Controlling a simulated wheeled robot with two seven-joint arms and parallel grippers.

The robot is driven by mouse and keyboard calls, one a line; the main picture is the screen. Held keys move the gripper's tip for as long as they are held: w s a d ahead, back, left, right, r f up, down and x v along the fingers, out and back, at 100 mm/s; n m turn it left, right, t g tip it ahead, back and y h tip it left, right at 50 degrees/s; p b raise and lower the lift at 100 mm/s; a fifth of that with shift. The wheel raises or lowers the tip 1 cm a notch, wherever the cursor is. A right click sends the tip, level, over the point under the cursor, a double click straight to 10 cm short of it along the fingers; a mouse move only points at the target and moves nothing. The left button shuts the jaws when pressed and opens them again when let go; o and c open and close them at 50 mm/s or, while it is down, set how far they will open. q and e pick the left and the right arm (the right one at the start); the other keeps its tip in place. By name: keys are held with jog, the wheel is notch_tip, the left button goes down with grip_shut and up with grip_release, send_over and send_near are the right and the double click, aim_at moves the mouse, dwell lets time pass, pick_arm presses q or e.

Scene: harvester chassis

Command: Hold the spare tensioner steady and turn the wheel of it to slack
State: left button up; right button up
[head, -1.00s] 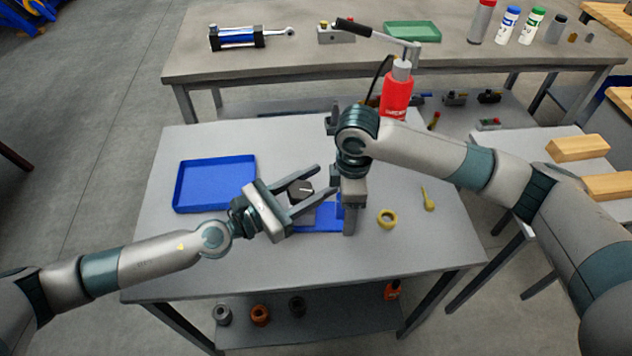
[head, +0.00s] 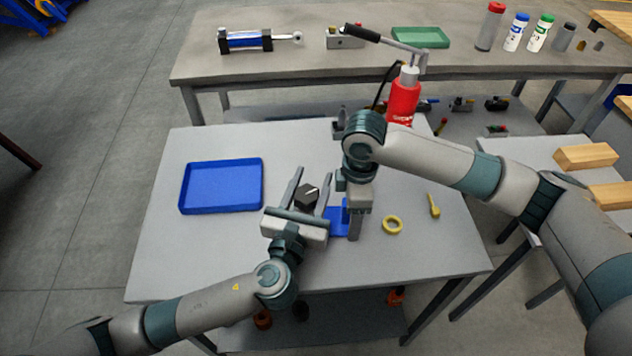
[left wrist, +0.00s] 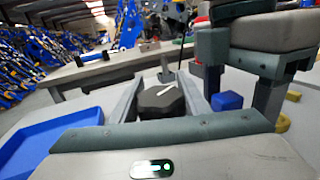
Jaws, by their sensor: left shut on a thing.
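The spare tensioner stands on the grey table, with a dark faceted wheel (head: 307,196) bearing a white pointer line and a blue part (head: 338,220) to its right. My left gripper (head: 312,177) comes from the front, its long fingers on either side of the wheel, shut on it. The wheel also shows between those fingers in the left wrist view (left wrist: 161,101). My right gripper (head: 353,222) points down at the blue part. In the left wrist view its fingers show around a blue block (left wrist: 227,101); whether they touch it I cannot tell.
A blue tray (head: 221,210) lies at the table's left. A yellow ring (head: 392,225) and a yellow pin-like piece (head: 434,206) lie right of my right gripper. The front left of the table is clear.

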aim_at(310, 206)
pick_arm(q)
jog(key=n+y, duration=0.2)
jog(key=y, duration=0.1)
jog(key=n+y, duration=0.1)
jog(key=shift+a+r+t, duration=0.15)
jog(key=shift+a+t, duration=0.1)
jog(key=shift+t, duration=0.15)
jog(key=shift+a+n+y, duration=0.3)
jog(key=shift+n+y, duration=0.4)
jog(key=shift+y, duration=0.5)
jog(key=shift+a+n+y, duration=0.3)
jog(key=shift+n+y, duration=0.4)
jog(key=shift+y, duration=0.5)
jog(key=o, duration=1)
jog(key=shift+o, duration=0.2)
jog(key=shift+s, duration=0.1)
jog(key=s, duration=0.3)
jog(key=s+d, duration=0.1)
jog(key=s, duration=0.3)
jog(key=s+d, duration=0.1)
jog(key=s, duration=0.3)
jog(key=shift+s+d+f, duration=0.15)
jog(key=shift+s+f, duration=0.1)
jog(key=shift+c, duration=0.2)
